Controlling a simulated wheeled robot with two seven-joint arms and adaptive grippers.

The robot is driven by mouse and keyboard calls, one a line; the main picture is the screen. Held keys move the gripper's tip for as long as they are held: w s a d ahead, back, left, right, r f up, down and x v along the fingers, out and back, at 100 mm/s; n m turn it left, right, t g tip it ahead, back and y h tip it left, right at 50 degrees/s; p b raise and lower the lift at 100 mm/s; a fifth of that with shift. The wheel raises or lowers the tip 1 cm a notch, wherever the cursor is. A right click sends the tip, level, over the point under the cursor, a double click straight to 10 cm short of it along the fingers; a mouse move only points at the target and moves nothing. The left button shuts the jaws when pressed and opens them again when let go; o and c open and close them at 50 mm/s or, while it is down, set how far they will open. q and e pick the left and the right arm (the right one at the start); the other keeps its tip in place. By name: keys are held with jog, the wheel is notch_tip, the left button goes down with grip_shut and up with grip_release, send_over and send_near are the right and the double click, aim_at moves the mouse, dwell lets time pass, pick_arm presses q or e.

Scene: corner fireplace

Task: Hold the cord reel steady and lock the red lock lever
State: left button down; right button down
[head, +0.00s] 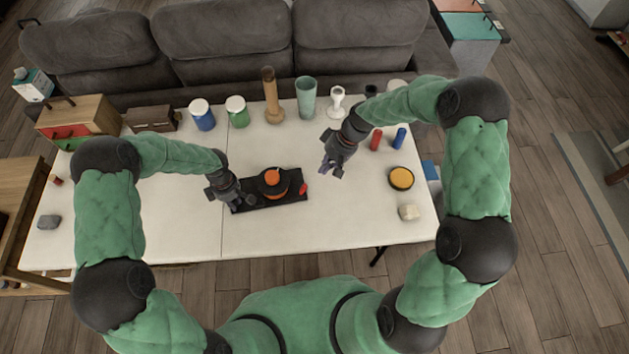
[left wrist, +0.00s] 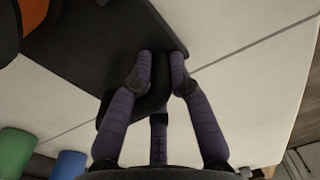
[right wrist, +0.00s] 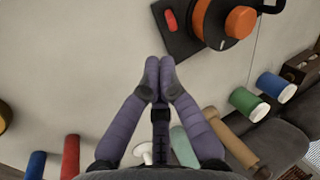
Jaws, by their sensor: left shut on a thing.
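The cord reel (head: 268,188), black with an orange hub, sits on a black base plate (head: 291,196) at the middle of the table. It also shows in the right wrist view (right wrist: 208,20). The red lock lever (head: 303,188) is at the plate's right end; it also shows in the right wrist view (right wrist: 170,20). My left gripper (head: 245,203) is shut on a dark part at the plate's left end; its fingertips (left wrist: 162,58) partly hide that part. My right gripper (head: 327,167) is shut and empty, above the table to the right of the lever.
Jars, a wooden bottle (head: 269,95), a green cup (head: 306,97) and a white goblet (head: 337,103) line the back edge. Red and blue cylinders (head: 400,138), a yellow disc (head: 401,178) and a pale block (head: 409,212) lie at right. The front table area is clear.

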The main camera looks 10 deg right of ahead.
aim_at(303, 189)
jog(key=d+f+m+y, duration=0.2)
jog(key=d+m, duration=0.5)
jog(key=m, duration=1.3)
jog(key=shift+w+f+m, duration=0.15)
jog(key=shift+w+m, duration=0.1)
jog(key=shift+m, duration=0.05)
jog(key=shift+a, duration=0.1)
jog(key=x, duration=0.9)
jog(key=shift+a+f, duration=0.25)
jog(key=a, duration=0.1)
jog(key=a+r, duration=0.1)
jog(key=a, duration=0.1)
jog(key=shift+a+r, duration=0.15)
jog(key=shift+a, duration=0.3)
jog(key=shift+s+a+r+h, duration=0.1)
jog(key=shift+a+r+h, duration=0.35)
jog(key=shift+h, duration=0.55)
